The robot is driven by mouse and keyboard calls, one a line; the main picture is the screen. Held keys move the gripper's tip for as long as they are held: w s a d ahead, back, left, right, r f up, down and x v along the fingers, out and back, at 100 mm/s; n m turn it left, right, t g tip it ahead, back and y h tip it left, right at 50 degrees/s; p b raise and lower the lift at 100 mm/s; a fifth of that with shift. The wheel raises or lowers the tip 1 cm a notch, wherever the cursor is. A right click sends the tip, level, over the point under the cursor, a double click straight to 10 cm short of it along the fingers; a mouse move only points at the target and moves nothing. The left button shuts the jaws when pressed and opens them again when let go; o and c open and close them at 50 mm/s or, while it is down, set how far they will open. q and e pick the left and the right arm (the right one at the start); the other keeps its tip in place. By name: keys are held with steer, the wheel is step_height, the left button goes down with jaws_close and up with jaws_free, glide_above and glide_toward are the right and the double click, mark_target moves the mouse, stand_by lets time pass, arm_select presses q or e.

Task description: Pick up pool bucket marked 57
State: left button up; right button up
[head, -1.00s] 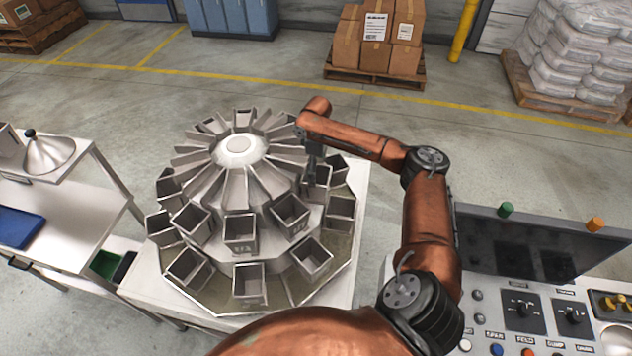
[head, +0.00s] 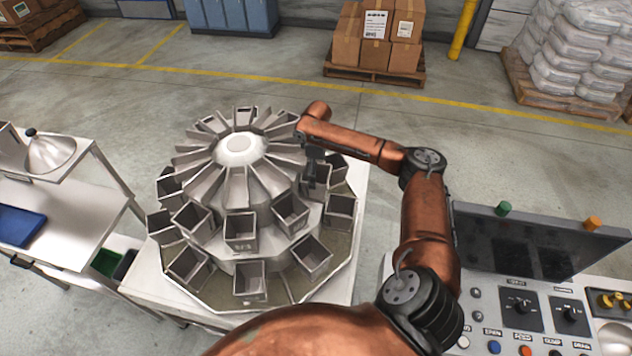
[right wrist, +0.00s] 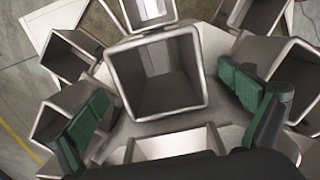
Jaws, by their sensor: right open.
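The round weigher (head: 238,148) carries two rings of square, open-topped metal buckets. One front bucket (head: 241,232) bears a small dark marking that I cannot read surely; I cannot tell which bucket is marked 57. My right gripper (head: 314,174) points down at the right side of the upper ring, partly hiding a bucket there. In the right wrist view my right gripper (right wrist: 164,88) is open, its green-padded fingers apart on either side of an open bucket (right wrist: 160,112). No contact is clear. That bucket's face is hidden. My left gripper is out of view.
Neighbouring buckets (right wrist: 70,55) crowd close around the fingers. A control console (head: 540,300) stands at right, and a steel table (head: 75,215) with a blue tray (head: 18,226) at left. Boxes on a pallet (head: 375,75) stand behind, across open floor.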

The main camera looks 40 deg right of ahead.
steer(key=shift+f, duration=0.1)
stand_by(0.4)
steer(key=shift+c, duration=0.2)
steer(key=c, duration=2.1)
steer(key=shift+c, duration=0.2)
